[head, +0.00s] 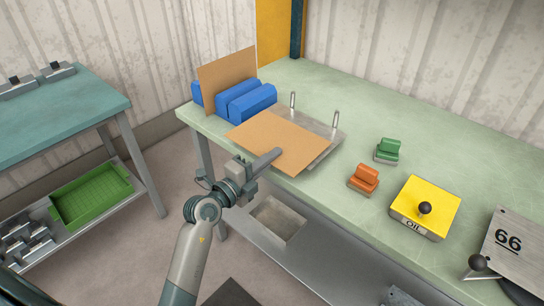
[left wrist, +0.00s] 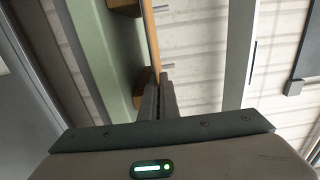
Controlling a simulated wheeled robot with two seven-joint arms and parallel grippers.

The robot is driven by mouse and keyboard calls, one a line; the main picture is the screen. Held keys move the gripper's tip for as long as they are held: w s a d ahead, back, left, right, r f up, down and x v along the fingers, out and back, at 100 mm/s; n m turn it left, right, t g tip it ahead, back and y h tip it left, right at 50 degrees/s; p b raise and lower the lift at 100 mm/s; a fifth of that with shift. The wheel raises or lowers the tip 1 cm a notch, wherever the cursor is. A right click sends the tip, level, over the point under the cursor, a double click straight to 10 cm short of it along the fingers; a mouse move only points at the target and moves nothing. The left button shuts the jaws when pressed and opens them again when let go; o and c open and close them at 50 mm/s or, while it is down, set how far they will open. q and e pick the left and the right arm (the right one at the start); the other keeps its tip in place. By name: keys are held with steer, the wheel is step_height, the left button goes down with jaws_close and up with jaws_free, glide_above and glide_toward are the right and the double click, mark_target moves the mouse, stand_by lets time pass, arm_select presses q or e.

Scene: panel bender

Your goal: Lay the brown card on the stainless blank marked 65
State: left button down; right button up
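The brown card (head: 281,140) lies flat, or nearly flat, over a stainless blank (head: 322,159) on the green bench. The blank shows at the back and right of the card; any number on it is covered. I cannot tell whether the card touches it. My left gripper (head: 272,156) is at the card's near left edge, with one finger over its top. In the left wrist view the fingers (left wrist: 160,88) are closed on the card (left wrist: 151,38), seen edge-on. My right gripper is not in view.
Two upright pins (head: 335,120) stand at the blank's back. Another brown sheet (head: 227,78) stands among blue blocks (head: 250,102). Green (head: 388,150) and orange (head: 364,179) blocks, a yellow OIL box (head: 433,204) and a plate marked 66 (head: 510,240) are to the right.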

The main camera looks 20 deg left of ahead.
arm_select(q)
steer(key=shift+f, duration=0.4)
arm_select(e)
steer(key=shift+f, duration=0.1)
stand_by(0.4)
arm_select(q)
steer(key=c, duration=2)
jaws_free()
steer(key=shift+s, duration=0.1)
steer(key=shift+s+a, duration=0.1)
steer(key=shift+s, duration=0.2)
steer(key=b+v, duration=0.2)
steer(key=v, duration=1.4)
steer(key=shift+s+r+b, duration=0.1)
steer(key=shift+s+b, duration=0.2)
steer(key=shift+b, duration=0.05)
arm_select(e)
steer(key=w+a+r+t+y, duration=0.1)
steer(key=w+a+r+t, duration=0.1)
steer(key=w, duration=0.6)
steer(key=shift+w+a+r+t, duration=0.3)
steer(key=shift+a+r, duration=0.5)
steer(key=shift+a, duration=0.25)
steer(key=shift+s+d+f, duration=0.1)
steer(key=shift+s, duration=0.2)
